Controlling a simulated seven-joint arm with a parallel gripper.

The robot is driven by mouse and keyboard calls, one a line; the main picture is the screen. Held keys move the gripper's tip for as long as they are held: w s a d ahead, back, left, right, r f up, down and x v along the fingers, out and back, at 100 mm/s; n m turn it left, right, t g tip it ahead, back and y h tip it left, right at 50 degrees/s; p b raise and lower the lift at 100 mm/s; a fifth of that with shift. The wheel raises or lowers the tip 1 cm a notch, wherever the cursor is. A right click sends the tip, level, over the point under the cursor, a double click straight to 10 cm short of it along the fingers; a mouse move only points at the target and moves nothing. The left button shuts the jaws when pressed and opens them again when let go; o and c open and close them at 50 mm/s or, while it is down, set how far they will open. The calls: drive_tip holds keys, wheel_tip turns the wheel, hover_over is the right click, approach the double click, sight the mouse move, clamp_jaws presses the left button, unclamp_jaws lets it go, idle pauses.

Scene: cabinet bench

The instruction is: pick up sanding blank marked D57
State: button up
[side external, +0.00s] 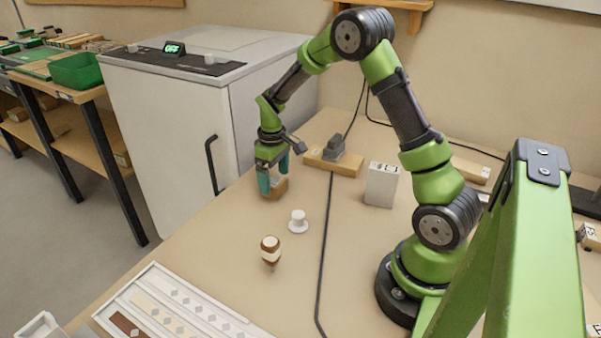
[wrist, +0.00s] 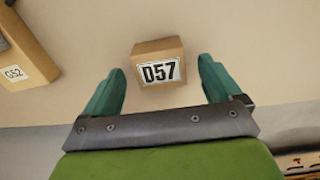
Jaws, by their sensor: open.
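The sanding blank marked D57 (wrist: 158,50) is a small tan block with a white label and black lettering. In the wrist view it sits on the bench just beyond and between my fingertips. My gripper (wrist: 160,82) is open, with a teal finger on each side and gaps to the block. In the side external view my gripper (side external: 272,185) points down over the bench near the white cabinet. The block (side external: 280,187) shows there partly hidden behind the fingers.
A wooden block marked G52 (wrist: 25,55) lies left in the wrist view. A wooden strip with a grey device (side external: 333,160), a white box (side external: 381,185), a white knob-shaped piece (side external: 298,222) and a brown bottle (side external: 270,250) stand nearby. A black cable (side external: 325,240) crosses the bench.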

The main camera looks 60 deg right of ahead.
drive_tip(key=shift+f, duration=1.3)
drive_tip(key=c, duration=1.1)
drive_tip(key=shift+r, duration=0.15)
